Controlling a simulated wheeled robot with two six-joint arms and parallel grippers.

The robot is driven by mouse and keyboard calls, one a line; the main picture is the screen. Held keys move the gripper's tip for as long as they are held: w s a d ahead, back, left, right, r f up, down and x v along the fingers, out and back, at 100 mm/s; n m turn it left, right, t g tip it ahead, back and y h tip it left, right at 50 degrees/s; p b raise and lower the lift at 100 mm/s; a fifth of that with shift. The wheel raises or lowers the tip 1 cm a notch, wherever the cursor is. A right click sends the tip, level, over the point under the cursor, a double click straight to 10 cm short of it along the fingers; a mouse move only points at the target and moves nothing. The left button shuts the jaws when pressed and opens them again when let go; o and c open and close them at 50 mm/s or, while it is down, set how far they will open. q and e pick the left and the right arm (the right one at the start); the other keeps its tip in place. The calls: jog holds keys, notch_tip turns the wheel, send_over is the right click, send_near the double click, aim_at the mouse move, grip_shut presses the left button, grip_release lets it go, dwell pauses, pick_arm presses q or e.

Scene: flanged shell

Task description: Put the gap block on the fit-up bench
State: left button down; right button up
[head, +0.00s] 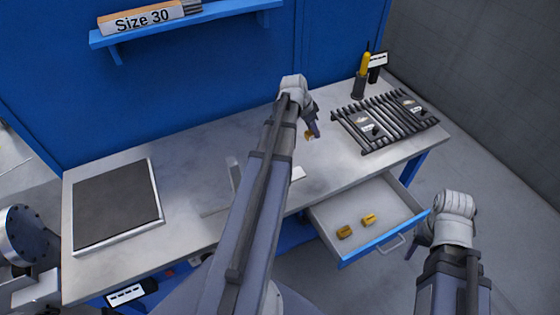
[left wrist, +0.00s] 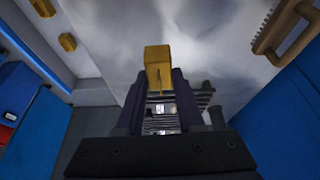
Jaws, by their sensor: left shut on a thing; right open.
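The yellow gap block (left wrist: 158,60) is held between the fingers of my left gripper (left wrist: 158,92), which is shut on it. In the head view the gap block (head: 309,135) shows as a small yellow piece at the tip of my left gripper (head: 312,131). It is over the grey top of the fit-up bench (head: 215,140), left of the rack; I cannot tell how high above the top it is. My right gripper (head: 418,238) is open and empty, beside the drawer's right end and partly hidden by its own wrist.
An open drawer (head: 325,212) under the bench's front holds two more yellow blocks (head: 344,232) (head: 369,219). A rack of dark bars (head: 385,120) and a tool holder (head: 358,86) stand at the right. A dark plate (head: 115,205) lies at the left.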

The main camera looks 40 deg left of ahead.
pick_arm(q)
jog(key=d+f+b, duration=0.1)
jog(key=f+b, duration=0.1)
jog(key=d+f+b, duration=0.2)
jog(key=f, duration=0.1)
jog(key=d+f+b, duration=0.2)
jog(key=b, duration=0.1)
jog(key=shift+s+f, duration=0.3)
jog(key=shift+s, duration=0.1)
jog(key=shift+f, duration=0.15)
notch_tip(320, 180, down, 3)
jog(key=b, duration=0.3)
jog(key=shift+f+b, duration=0.2)
jog(key=shift+b, duration=0.2)
jog(key=shift+f, duration=0.15)
jog(key=c, duration=0.5)
grip_release()
